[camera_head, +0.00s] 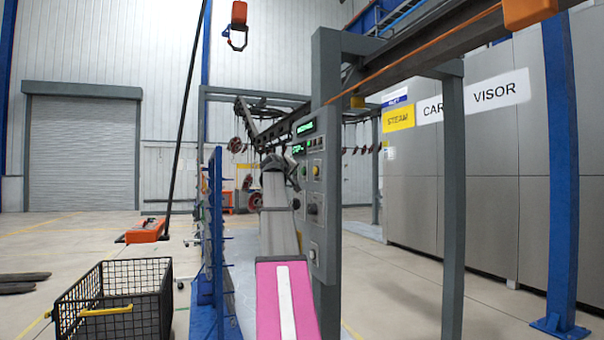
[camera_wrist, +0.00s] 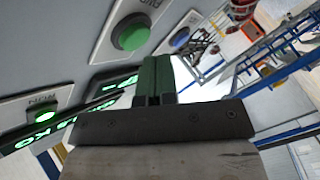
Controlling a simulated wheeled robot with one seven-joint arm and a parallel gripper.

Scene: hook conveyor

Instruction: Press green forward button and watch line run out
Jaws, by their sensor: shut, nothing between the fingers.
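The control panel (camera_head: 312,190) is on a grey post, with a small lit green display (camera_head: 306,127) near its top. In the wrist view, a round green button (camera_wrist: 131,34) sits on a plate whose lettering is hard to read at this angle. A second, brightly lit green button (camera_wrist: 38,122) is at the lower left, and a blue button (camera_wrist: 180,37) is to the right. My gripper (camera_wrist: 155,62) is shut and empty, its fingertips just below the upper green button in the picture. I cannot tell whether they touch the panel. In the head view my wrist end (camera_head: 273,168) is beside the panel.
An overhead rail (camera_head: 425,50) runs above, with an orange hook unit (camera_head: 237,22) hanging at the upper left. A black wire basket (camera_head: 118,310) stands at the lower left. A blue rack (camera_head: 215,235) is left of my arm. Grey cabinets (camera_head: 500,180) line the right. Floor at left is mostly open.

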